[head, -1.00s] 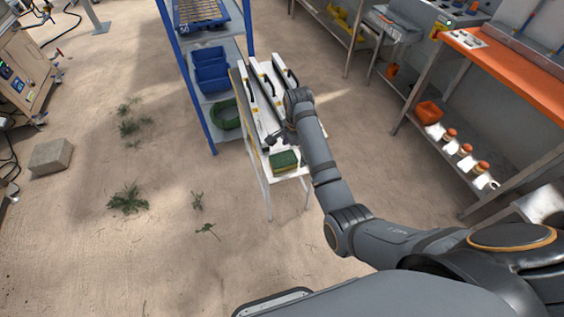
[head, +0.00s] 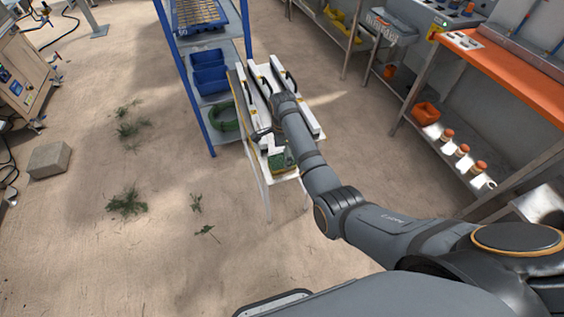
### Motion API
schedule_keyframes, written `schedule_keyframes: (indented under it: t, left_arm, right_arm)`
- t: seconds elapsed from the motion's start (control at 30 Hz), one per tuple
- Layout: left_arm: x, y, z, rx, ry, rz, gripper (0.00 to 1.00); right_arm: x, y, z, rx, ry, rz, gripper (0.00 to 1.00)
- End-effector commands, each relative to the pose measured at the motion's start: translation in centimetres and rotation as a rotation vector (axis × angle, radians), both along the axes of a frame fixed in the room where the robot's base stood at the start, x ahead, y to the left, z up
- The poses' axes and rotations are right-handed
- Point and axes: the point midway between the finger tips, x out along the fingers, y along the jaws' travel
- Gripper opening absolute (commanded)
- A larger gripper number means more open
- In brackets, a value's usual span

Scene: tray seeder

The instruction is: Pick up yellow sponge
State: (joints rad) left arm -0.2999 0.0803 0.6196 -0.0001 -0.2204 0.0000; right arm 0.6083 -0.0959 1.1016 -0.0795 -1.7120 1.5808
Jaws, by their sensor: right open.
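The sponge (head: 281,162), green on top with a yellow lower part, lies on the near end of a narrow white table (head: 265,171). My right gripper (head: 272,147) is open and points down just above the sponge's far left part. It hides some of the sponge. I cannot tell whether the fingers touch it. My left gripper is not in view.
White pieces with black handles (head: 291,84) stand on the same table behind the gripper. A blue-framed shelf (head: 186,90) with blue bins (head: 209,75) and a green coiled hose (head: 224,117) is close on the left. Open floor lies in front.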

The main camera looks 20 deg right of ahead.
Motion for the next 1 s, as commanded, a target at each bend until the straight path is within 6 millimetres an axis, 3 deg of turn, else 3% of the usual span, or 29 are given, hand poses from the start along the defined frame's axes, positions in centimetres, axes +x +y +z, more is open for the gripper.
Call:
schedule_keyframes:
  t: [0.2,0.43,0.73,1.0]
  left_arm:
    - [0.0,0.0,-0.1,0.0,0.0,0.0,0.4]
    - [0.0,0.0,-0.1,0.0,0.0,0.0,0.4]
    - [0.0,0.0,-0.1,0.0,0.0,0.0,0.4]
    - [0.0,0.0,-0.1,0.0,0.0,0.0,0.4]
  right_arm:
    - [-0.1,0.2,-3.0,0.0,0.0,0.0,0.88]
    - [-0.1,0.2,-3.2,0.0,0.0,0.0,0.88]
    - [0.0,0.2,-3.2,0.0,-0.001,0.0,0.5]
    - [-0.1,0.2,-3.2,0.0,0.0,0.0,0.49]
